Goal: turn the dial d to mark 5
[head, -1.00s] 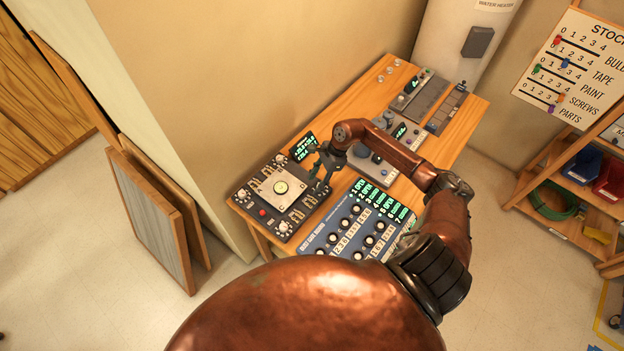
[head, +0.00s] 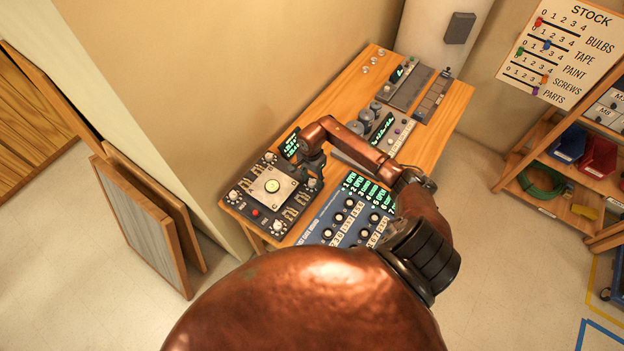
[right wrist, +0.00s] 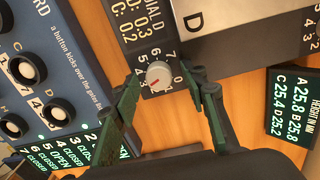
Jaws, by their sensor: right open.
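Dial d (right wrist: 158,75) is a small pale round knob with a red mark on its face, seen in the right wrist view. Numbers run round it; the red mark points to the lower left of the picture. A big letter D is printed on the metal plate beside it. In the head view the dial is at the right corner of the panel (head: 247,184). My right gripper (right wrist: 164,77) is open, its green fingers on either side of the knob; I cannot tell whether they touch it. In the head view, my right gripper (head: 313,168) is over that corner. My left gripper is out of view.
A blue switch board (right wrist: 55,85) with several black-ringed knobs lies close beside the panel. A dark height readout (right wrist: 293,115) stands on the other side. More instruments sit further along the wooden bench (head: 345,88). A wall (head: 230,70) rises behind it.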

